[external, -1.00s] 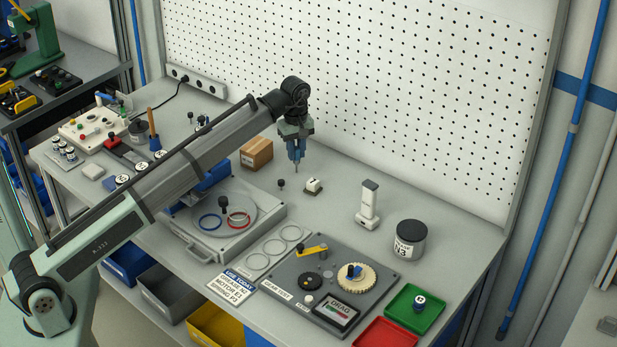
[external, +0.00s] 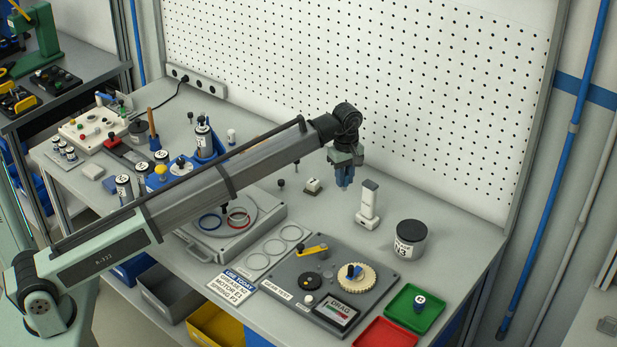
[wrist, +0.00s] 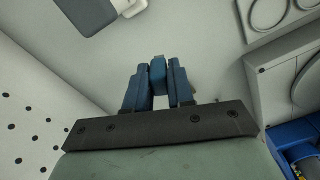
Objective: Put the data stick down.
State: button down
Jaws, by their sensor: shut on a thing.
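In the external view the stick is too small to make out. The gripper is apart from the bench top.
The white upright stand (external: 368,207) and a dark-lidded jar (external: 410,240) stand to the right. The gear test board (external: 335,285), green tray (external: 414,308) and red tray (external: 385,333) are in front. A pegboard (external: 400,90) closes the back. Bare bench lies beneath my gripper.

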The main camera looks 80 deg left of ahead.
aim_at(344, 190)
notch_tip(344, 190, down, 8)
jog(key=shift+f, duration=0.1)
dwell(0.4)
jog(key=shift+f, duration=0.1)
jog(key=c, duration=1)
grip_release()
notch_tip(344, 190, up, 12)
jog(key=shift+r, duration=0.2)
